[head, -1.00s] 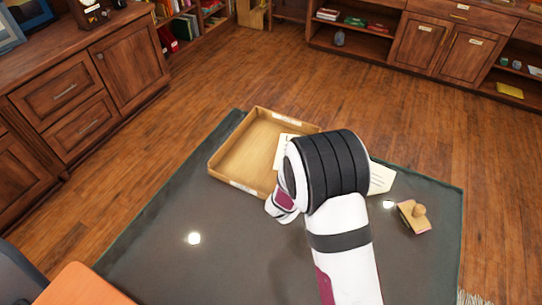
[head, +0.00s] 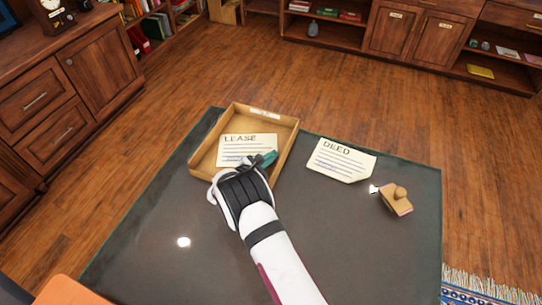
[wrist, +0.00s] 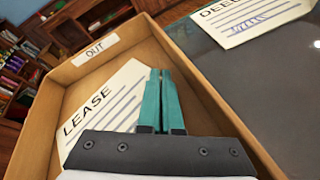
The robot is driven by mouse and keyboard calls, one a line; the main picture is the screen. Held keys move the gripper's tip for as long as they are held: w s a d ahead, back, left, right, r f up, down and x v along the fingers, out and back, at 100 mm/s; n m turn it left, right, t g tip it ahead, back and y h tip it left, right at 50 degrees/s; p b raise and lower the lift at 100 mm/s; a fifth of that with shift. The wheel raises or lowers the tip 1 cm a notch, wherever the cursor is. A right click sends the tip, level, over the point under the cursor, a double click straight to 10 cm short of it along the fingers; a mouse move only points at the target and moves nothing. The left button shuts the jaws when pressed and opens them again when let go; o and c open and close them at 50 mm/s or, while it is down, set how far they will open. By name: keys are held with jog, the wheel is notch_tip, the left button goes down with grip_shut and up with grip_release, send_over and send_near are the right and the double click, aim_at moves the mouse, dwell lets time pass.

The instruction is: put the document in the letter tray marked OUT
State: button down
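The document headed LEASE (head: 240,149) is a cream sheet over the floor of the shallow wooden letter tray (head: 284,146). It also shows in the wrist view (wrist: 98,118), inside the tray walls. The tray's far wall carries the label OUT (wrist: 95,50). My gripper (head: 270,158) is over the tray, its teal fingers (wrist: 161,98) closed together at the right edge of the LEASE sheet. The fingers hide part of that edge. I cannot tell whether the sheet rests fully on the tray floor.
A second sheet headed DEED (head: 341,160) lies on the dark desktop right of the tray. The front and left of the desktop (head: 150,225) are clear. Cabinets (head: 100,60) stand back left.

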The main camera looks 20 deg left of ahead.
jog(key=c, duration=1.1)
grip_release()
